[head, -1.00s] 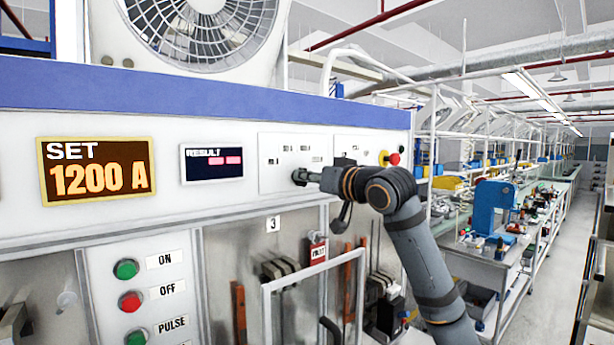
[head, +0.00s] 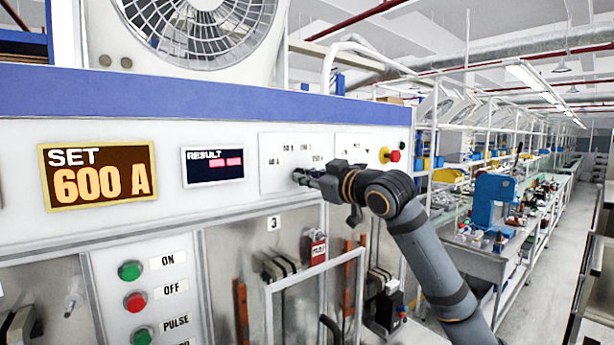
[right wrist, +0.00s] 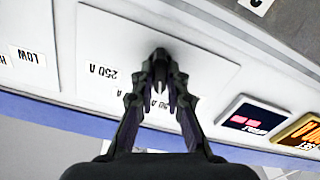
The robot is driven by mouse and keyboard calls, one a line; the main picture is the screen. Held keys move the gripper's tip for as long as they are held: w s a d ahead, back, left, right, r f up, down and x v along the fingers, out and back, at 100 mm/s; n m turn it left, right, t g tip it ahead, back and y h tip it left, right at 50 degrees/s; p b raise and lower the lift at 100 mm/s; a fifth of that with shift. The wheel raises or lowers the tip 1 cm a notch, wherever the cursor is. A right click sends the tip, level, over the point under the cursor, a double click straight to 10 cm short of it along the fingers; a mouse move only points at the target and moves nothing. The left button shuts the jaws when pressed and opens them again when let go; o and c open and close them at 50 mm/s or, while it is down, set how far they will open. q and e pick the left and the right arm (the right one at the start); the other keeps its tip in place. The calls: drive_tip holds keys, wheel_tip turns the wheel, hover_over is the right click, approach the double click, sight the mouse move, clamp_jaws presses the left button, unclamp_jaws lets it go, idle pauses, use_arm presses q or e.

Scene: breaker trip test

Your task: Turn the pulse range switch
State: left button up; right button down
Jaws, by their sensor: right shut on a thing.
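My right gripper (head: 302,177) is at the white range plate (head: 276,177) on the panel, its fingers closed around the small dark range switch knob, which they mostly hide. In the right wrist view the gripper (right wrist: 160,70) is closed at the plate (right wrist: 205,72), beside the printed label "250 A" (right wrist: 105,73); another label is partly covered by the fingers. The SET display (head: 97,173) reads "600 A". My left gripper is not in view.
The RESULT display (head: 213,166) is left of the plate. A red emergency knob (head: 394,156) sits to its right. ON, OFF and PULSE buttons (head: 131,270) are lower left. A light metal frame (head: 315,272) stands out below the plate.

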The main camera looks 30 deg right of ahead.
idle(0.3)
drive_tip(key=c, duration=1.4)
unclamp_jaws()
drive_tip(key=shift+s, duration=0.1)
drive_tip(key=shift+o, duration=0.2)
wheel_tip(320, 180, up, 10)
drive_tip(key=shift+a+f, duration=0.1)
drive_tip(key=shift+r, duration=0.2)
drive_tip(key=shift+f, duration=0.1)
